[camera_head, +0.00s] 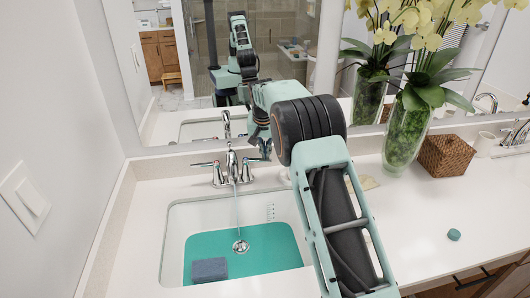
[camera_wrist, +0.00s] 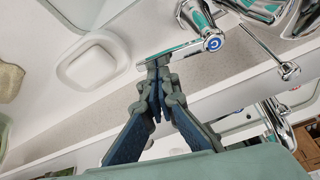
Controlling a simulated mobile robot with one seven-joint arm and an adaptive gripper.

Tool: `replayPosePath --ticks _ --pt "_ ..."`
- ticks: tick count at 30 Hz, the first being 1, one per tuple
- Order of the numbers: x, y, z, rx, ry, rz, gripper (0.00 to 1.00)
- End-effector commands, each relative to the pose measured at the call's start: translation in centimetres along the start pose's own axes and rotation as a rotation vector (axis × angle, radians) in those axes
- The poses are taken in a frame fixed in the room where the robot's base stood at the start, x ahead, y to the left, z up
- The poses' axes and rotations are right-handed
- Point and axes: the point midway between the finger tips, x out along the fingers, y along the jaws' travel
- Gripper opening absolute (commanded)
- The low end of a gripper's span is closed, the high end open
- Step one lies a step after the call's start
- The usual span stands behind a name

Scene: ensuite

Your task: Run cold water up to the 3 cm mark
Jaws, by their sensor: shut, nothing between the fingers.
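The chrome faucet (camera_head: 232,168) stands behind the white sink (camera_head: 176,230), and a thin stream of water (camera_head: 237,205) falls from its spout towards the drain (camera_head: 240,246). The basin's lower part is teal; I cannot tell the water's depth. A small scale (camera_head: 271,212) marks the back right wall. A grey-blue block (camera_head: 210,268) lies at the front left. The cold handle (camera_wrist: 213,42) has a blue cap. My gripper (camera_wrist: 156,75) is shut and empty, with its tips at the handle's lever end; contact is unclear. It also shows beside the handle in the head view (camera_head: 264,148).
A white soap dish (camera_wrist: 92,58) lies beside the faucet. A glass vase of orchids (camera_head: 407,130) and a woven box (camera_head: 445,155) stand to the right. A small teal round object (camera_head: 454,235) lies on the counter (camera_head: 420,205). A mirror (camera_head: 180,90) runs behind.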

Motion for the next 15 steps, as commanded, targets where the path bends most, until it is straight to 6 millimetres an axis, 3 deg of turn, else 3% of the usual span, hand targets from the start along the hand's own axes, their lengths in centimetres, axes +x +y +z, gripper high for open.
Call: replayPosePath --ticks 9,15 --pt "-0.4 0.1 1.5 0.213 0.0 0.076 0.0" --pt "-0.6 0.3 1.7 0.256 -0.001 0.09 0.0"
